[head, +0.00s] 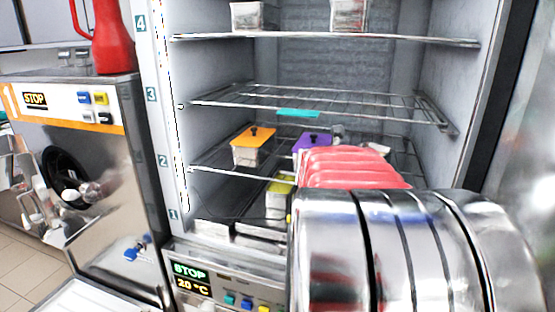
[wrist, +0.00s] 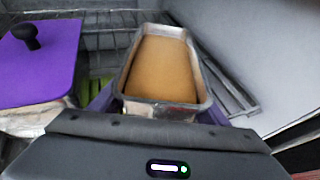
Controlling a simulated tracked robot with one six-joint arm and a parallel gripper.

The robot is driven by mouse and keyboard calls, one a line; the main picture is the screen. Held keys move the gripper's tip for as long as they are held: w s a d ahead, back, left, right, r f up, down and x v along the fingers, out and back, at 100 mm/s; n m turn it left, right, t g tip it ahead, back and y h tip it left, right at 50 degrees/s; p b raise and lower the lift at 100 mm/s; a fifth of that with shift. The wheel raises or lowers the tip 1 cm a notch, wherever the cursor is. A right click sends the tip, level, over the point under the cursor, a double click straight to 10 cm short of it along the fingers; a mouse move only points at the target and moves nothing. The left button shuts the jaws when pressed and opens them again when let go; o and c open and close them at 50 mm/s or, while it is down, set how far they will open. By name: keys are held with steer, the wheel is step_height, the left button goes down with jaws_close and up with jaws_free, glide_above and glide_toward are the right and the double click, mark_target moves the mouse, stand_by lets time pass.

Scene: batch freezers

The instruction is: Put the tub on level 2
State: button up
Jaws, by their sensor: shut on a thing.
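The tub (wrist: 162,68) is an open metal pan with a smooth light-brown filling, in the middle of the wrist view. My gripper (wrist: 160,108) is shut on its near end, with purple finger parts showing on both sides. In the head view my arm hides most of the tub. Level 2 (head: 205,168) is a wire shelf in the open freezer, beside the label 2. A tub with an orange lid (head: 253,134) and one with a purple lid (head: 312,139) stand at this level, left of my gripper. I cannot tell whether the held tub touches the shelf.
The level 3 wire shelf (head: 300,97) lies just above and looks empty. The level 4 shelf (head: 330,39) bears two tubs. A yellow-lidded tub (head: 280,187) stands lower down. The freezer's right wall (wrist: 250,50) is close beside the held tub.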

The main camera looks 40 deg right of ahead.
steer(key=shift+w+d+r, duration=0.1)
steer(key=shift+d, duration=1.1)
steer(key=shift+d, duration=0.1)
steer(key=d, duration=0.4)
steer(key=shift+w, duration=0.1)
steer(key=shift+d+f, duration=0.2)
steer(key=shift+f, duration=0.05)
steer(key=shift+a+f, duration=0.1)
steer(key=o, duration=1.5)
steer(key=shift+f, duration=0.2)
steer(key=o, duration=0.5)
steer(key=shift+r, duration=0.1)
steer(key=shift+o, duration=0.2)
